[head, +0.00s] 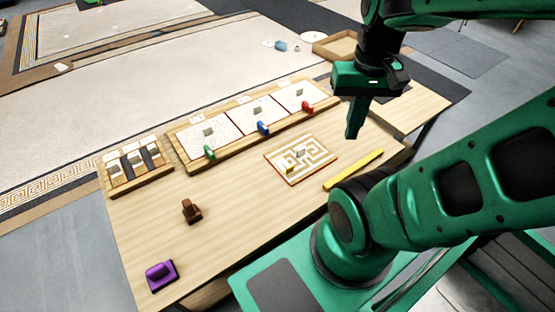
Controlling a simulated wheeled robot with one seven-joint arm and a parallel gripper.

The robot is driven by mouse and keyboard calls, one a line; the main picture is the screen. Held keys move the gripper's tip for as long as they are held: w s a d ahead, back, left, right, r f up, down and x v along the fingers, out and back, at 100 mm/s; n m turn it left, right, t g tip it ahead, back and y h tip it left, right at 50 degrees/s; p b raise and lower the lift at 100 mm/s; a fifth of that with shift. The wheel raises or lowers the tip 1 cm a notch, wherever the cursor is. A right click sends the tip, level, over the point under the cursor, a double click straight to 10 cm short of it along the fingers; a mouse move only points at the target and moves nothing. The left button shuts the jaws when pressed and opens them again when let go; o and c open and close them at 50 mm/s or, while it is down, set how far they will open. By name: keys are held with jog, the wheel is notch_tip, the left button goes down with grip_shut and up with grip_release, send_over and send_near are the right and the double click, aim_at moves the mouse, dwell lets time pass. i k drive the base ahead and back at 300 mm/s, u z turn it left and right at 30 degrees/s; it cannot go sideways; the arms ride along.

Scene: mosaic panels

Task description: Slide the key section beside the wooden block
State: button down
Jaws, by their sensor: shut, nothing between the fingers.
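The key section (285,167) is a square white panel with a tan key pattern, a thin orange-red edge and a small pale grip on top. It lies flat near the middle of the wooden table. A brown wooden block (191,211) with a knob-like shape stands on the table's left part, well to the left of and nearer than the key section. My gripper (352,134) is shut and empty, pointing down to the right of and above the key section, apart from it.
A long board (183,155) holds three pale panels, with green, blue and red pieces along its front. A small rack (140,181) stands left. A yellow bar (353,170) lies right of the key section, a purple piece (160,275) front left. Table between block and key section is clear.

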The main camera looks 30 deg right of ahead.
aim_at(307, 154)
jog(key=u, duration=1)
jog(key=k, duration=1.15)
jog(key=z, duration=1)
jog(key=i, duration=1)
